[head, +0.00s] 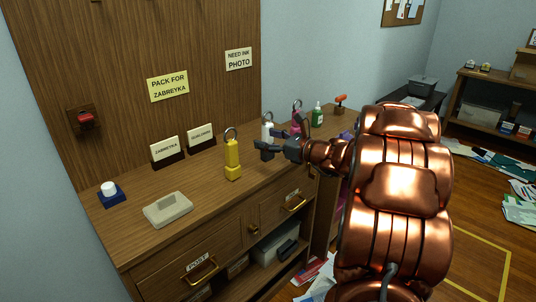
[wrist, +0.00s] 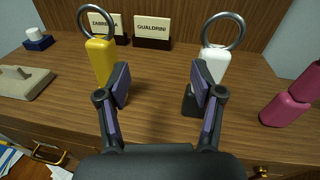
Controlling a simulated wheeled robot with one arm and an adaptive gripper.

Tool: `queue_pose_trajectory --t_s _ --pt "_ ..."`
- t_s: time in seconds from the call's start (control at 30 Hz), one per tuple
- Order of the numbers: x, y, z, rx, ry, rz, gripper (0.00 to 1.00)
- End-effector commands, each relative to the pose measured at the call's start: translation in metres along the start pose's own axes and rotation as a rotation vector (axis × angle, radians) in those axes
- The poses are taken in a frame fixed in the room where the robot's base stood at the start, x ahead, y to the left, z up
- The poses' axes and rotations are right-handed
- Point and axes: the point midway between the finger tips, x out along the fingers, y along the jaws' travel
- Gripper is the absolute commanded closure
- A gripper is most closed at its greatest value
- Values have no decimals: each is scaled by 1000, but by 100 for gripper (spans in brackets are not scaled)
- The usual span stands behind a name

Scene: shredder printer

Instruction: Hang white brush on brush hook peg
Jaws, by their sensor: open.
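The white brush (wrist: 214,64) stands upright on the wooden cabinet top with a metal ring at its upper end. In the wrist view it is just beyond my right-hand finger, which hides part of it; a dark part shows below the white. I cannot make out the brush hook peg with certainty; a red fitting (head: 85,119) sits on a small wooden plate on the back panel.
A yellow ringed brush (head: 232,160) stands left of my gripper, and a pink one (head: 297,119) right. Name signs (head: 166,150), a grey block (head: 168,209), a blue-and-white item (head: 110,194) and a green bottle (head: 318,114) share the cabinet top. The front middle is clear.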

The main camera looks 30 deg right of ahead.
Motion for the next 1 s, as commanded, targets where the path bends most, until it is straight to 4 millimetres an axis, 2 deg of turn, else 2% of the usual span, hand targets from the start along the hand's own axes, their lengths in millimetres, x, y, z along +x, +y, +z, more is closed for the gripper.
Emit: queue_pose_trajectory --t_s 0.03,0.1,0.2,0.67,1.0 --pt "-8 -20 -13 32 -16 -48 33" --pt "-16 -41 -16 65 -38 -99 33" --pt "-20 -56 -18 89 -55 -136 33" --pt "11 -63 -18 95 -59 -143 33" --pt "42 -65 -22 92 -57 -142 33"
